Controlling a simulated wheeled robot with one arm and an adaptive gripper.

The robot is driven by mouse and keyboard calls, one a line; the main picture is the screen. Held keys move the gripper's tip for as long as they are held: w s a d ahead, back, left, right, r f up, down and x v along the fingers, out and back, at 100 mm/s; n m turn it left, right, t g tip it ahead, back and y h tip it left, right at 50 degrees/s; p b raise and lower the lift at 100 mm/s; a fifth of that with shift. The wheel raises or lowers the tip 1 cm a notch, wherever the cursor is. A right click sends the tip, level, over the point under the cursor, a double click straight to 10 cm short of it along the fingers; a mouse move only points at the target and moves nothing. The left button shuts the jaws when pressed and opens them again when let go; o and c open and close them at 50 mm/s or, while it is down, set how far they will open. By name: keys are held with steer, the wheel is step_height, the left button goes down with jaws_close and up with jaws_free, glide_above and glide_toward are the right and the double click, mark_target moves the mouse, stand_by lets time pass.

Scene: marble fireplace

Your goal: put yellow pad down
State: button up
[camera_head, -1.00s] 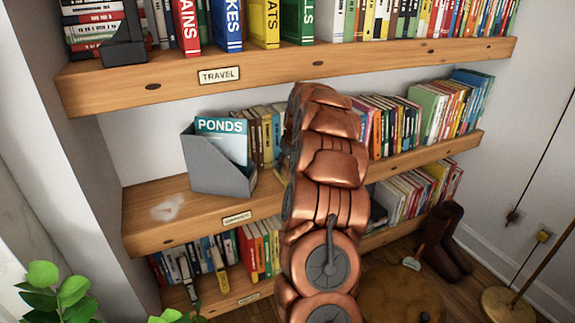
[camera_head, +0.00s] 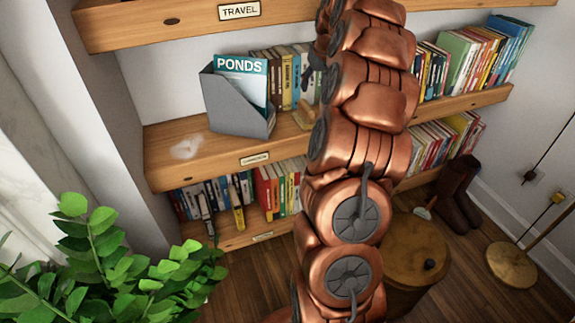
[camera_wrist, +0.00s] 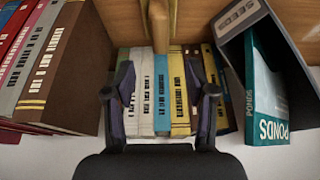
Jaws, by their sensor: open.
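My gripper (camera_wrist: 160,76) is open in the wrist view, its two dark fingers spread in front of a row of upright books. A narrow yellow-tan piece (camera_wrist: 160,25), possibly the yellow pad, stands on the shelf between and beyond the fingertips, apart from both. It also shows as a small tan piece (camera_head: 303,118) on the middle shelf beside my arm in the head view. I cannot tell its full shape. My gripper is mostly hidden behind my copper arm in the head view.
A grey file box (camera_head: 228,105) holding a teal PONDS book (camera_head: 241,68) stands close to the left of my gripper in the head view. Books stand behind and right. A leafy plant (camera_head: 110,265) is at lower left.

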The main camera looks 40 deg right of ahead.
steer(key=s+a+f+n+g+y, duration=0.1)
steer(key=s+a, duration=0.2)
steer(key=a, duration=0.7)
steer(key=s+a+n+g, duration=0.1)
steer(key=s+a, duration=0.1)
steer(key=a, duration=0.8)
steer(key=s+a+f+n+g+y, duration=0.1)
steer(key=s+a, duration=0.2)
steer(key=a, duration=0.7)
steer(key=s+a+f+g, duration=0.2)
steer(key=s+a, duration=0.4)
steer(key=s, duration=0.6)
steer(key=s+a+f+g, duration=0.1)
steer(key=s+a+f, duration=0.3)
steer(key=s, duration=0.9)
steer(key=a, duration=0.2)
steer(key=shift+a+f+n+g+h, duration=0.25)
steer(key=shift+a+n+g+h, duration=0.05)
steer(key=shift+n+g, duration=0.1)
steer(key=shift+t, duration=0.4)
steer(key=r+p, duration=1.4)
steer(key=r, duration=0.1)
steer(key=s+r+p, duration=0.1)
steer(key=r+p, duration=0.6)
steer(key=r, duration=0.1)
steer(key=shift+s+p, duration=0.1)
steer(key=shift+p, duration=0.2)
steer(key=shift+o, duration=0.5)
steer(key=shift+r, duration=0.1)
